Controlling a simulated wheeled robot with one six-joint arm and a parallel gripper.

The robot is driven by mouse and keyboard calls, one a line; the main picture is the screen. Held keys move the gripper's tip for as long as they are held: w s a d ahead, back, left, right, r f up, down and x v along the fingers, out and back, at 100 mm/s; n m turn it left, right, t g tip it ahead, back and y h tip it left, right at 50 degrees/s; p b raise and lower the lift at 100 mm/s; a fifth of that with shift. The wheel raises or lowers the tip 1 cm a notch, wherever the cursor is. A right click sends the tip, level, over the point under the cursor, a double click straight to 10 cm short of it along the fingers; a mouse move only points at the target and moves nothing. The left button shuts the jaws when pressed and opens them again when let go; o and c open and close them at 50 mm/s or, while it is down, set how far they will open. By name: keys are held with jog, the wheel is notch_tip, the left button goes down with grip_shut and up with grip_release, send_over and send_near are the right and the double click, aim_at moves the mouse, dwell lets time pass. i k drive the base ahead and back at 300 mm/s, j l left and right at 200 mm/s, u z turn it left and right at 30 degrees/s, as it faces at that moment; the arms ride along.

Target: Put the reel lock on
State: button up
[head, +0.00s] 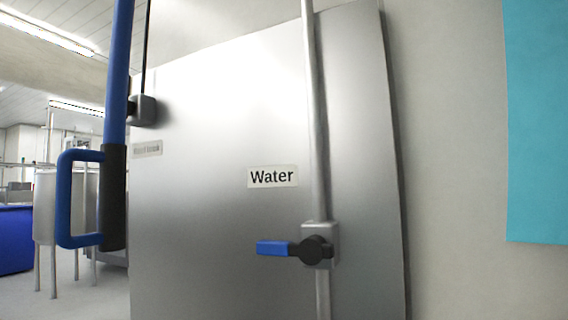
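A small grey block with a dark knob (141,110) sits on the upper left of a steel panel (215,230), with a thin dark line running up from it. A small label (147,149) below it is too blurred to read surely. It may be the reel lock, but I cannot tell its setting. The blue pole (117,75) partly covers its left side. My gripper is not in view.
A blue-handled valve (275,248) sits on a vertical pipe (316,120), its handle pointing left, near a "Water" label (273,176). The blue pole has a black grip and a blue loop handle (66,200). A teal sheet (537,120) is on the right wall.

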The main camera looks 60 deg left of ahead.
aim_at(130, 104)
jog(key=u, duration=2.45)
